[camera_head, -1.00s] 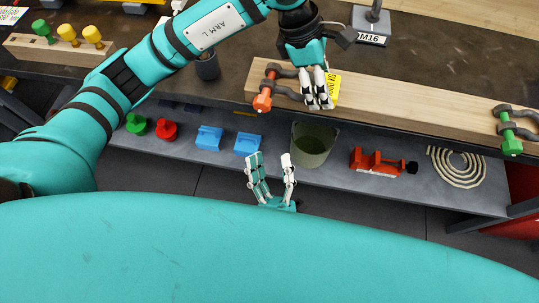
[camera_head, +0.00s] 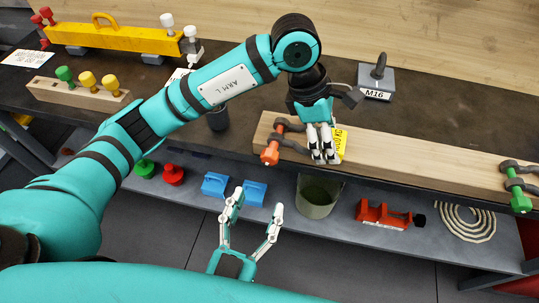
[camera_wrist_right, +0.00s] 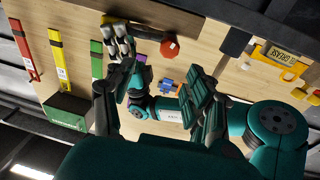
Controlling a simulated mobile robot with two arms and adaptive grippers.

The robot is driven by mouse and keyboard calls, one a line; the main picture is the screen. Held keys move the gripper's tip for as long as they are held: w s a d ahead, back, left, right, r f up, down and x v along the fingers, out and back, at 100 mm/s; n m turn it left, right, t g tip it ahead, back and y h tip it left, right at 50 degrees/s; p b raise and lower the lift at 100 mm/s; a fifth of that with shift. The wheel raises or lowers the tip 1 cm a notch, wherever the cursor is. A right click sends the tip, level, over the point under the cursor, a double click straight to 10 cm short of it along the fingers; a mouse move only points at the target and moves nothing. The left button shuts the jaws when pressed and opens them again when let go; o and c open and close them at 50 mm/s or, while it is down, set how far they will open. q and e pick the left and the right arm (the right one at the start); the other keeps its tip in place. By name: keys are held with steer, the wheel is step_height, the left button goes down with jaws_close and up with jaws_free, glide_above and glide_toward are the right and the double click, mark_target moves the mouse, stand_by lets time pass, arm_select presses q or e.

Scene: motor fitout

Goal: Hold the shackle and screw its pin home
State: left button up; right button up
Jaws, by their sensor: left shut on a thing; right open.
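A dark grey shackle with an orange pin (camera_head: 270,155) lies at the left end of a wooden beam (camera_head: 420,165) on the bench edge. The pin's head points toward me. My left gripper (camera_head: 324,158) is shut on the shackle's bow side, with its fingers covering much of it and a yellow tag (camera_head: 341,140) beside them. In the right wrist view a red-orange knob (camera_wrist_right: 170,47), seemingly the pin head, shows near my left gripper's pale fingers. My right gripper (camera_head: 258,200) is open and empty, below and in front of the beam. How far the pin is threaded is unclear.
Another shackle with a green pin (camera_head: 520,198) sits at the beam's right end. The lower shelf holds a bucket (camera_head: 316,197), a red vise-like tool (camera_head: 383,214), blue blocks (camera_head: 215,184) and a rope coil (camera_head: 466,222). A weight marked M16 (camera_head: 377,80) stands behind.

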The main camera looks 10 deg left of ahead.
mark_target(268, 162)
steer(key=shift+g+y, duration=0.3)
steer(key=shift+y, duration=0.2)
steer(key=w, duration=1.1)
steer(key=shift+w+a+f, duration=0.1)
steer(key=shift+a+f, duration=0.1)
jaws_close()
steer(key=m, duration=0.4)
jaws_free()
